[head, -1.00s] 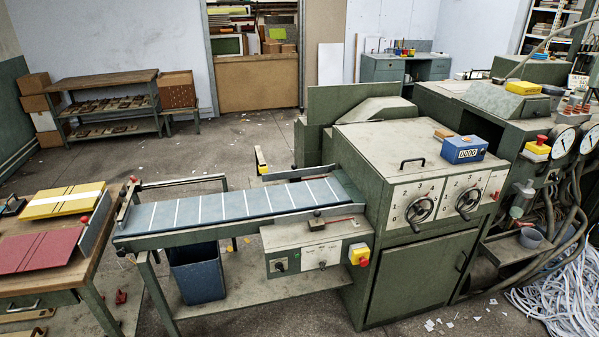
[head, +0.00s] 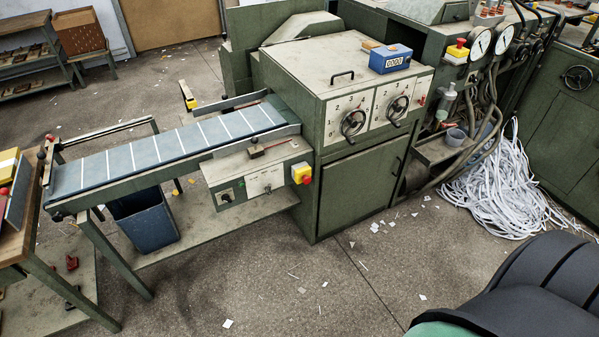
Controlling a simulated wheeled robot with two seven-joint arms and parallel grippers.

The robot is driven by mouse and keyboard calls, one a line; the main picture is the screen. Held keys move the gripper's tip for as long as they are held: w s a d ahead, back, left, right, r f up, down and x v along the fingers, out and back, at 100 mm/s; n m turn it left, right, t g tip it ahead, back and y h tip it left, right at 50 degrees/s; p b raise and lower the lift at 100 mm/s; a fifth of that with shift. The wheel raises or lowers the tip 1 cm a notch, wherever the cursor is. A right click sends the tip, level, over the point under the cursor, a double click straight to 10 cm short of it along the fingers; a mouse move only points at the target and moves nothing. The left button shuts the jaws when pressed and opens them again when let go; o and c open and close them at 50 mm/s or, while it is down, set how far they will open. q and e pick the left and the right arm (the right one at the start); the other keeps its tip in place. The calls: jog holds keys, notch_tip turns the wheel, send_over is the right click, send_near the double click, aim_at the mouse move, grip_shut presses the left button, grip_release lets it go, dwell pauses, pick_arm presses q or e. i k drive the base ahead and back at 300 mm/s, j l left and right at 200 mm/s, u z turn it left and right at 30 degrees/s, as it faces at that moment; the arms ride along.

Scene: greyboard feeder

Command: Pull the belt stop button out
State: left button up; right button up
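The belt stop button (head: 307,178) is a red knob on a small yellow box. It sits at the right end of the grey control box (head: 262,180) on the conveyor's front side, beside the green machine cabinet. From here I cannot tell whether the knob is pressed in or out. The conveyor belt (head: 150,150) is blue-grey with white cross stripes. Neither of my grippers is in view.
A second red button on a yellow box (head: 458,48) stands farther back by two dials. A blue bin (head: 145,220) stands under the conveyor. White paper strips (head: 490,185) lie heaped at right. The floor (head: 330,270) before the cabinet is open, with scraps.

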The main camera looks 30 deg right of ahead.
aim_at(307, 180)
jog(key=z, duration=0.95)
jog(key=l+z, duration=0.3)
jog(key=l, duration=0.2)
jog(key=i+l+z, duration=0.1)
jog(key=l+z, duration=0.25)
jog(key=l, duration=0.15)
